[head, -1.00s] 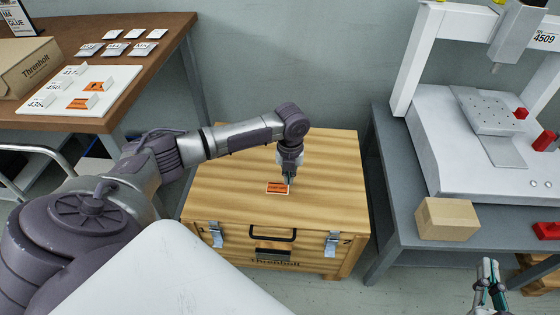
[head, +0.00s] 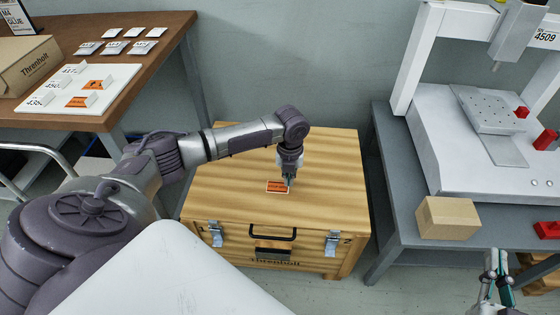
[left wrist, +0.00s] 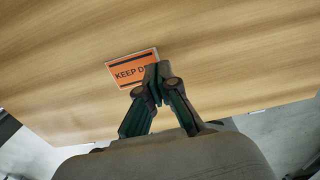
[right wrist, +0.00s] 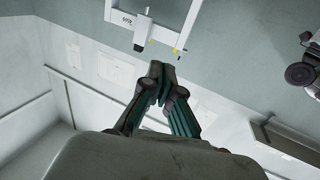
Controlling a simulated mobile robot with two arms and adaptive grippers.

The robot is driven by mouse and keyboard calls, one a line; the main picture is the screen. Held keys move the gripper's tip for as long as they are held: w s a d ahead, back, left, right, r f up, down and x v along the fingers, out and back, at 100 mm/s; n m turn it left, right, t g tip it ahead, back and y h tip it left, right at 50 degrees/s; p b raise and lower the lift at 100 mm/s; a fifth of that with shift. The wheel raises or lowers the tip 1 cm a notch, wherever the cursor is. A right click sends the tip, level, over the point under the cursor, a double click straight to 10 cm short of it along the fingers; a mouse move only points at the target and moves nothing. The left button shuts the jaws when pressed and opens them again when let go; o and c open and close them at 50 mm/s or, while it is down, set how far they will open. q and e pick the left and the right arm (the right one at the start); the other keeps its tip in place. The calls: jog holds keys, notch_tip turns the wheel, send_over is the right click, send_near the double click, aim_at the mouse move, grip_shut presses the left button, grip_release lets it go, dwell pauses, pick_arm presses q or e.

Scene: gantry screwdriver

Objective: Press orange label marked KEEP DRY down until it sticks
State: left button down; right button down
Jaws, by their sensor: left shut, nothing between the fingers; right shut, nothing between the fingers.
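The orange KEEP DRY label (left wrist: 128,70) lies flat on the lid of the wooden crate (head: 230,160); it also shows in the head view (head: 276,187). My left gripper (head: 288,183) is shut and empty, pointing down at the label's right end. In the left wrist view its fingertips (left wrist: 157,72) cover the label's right part and hide the end of the wording. I cannot tell whether the tips touch it. My right gripper (head: 494,262) is shut and empty, raised at the lower right, away from the crate; it also shows in the right wrist view (right wrist: 160,72).
A brown table (head: 150,30) at the left holds a white board (head: 120,78) with more orange labels and a Threnholt carton (head: 30,65). At the right, a grey bench (head: 390,190) carries a white gantry machine (head: 425,100) and a small cardboard box (head: 447,218). The crate lid is otherwise clear.

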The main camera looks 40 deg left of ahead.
pick_arm(q)
jog(key=shift+f, duration=0.45)
pick_arm(e)
jog(key=shift+a+r+t, duration=0.1)
jog(key=shift+r+t, duration=0.3)
jog(key=shift+r, duration=0.1)
pick_arm(q)
jog(key=shift+f, duration=0.15)
pick_arm(e)
jog(key=shift+r, duration=0.3)
pick_arm(q)
jog(key=shift+f+b, duration=0.15)
jog(key=shift+b, duration=0.15)
pick_arm(e)
jog(key=shift+s+r+t, duration=0.1)
jog(key=shift+r+t, duration=0.15)
jog(key=shift+t, duration=0.15)
pick_arm(q)
jog(key=shift+f, duration=0.35)
pick_arm(e)
jog(key=shift+a+r+t+y, duration=0.1)
jog(key=shift+r+t+y, duration=0.25)
jog(key=shift+r, duration=0.25)
jog(key=shift+s+r, duration=0.1)
jog(key=shift+r, duration=0.15)
jog(key=shift+a, duration=0.1)
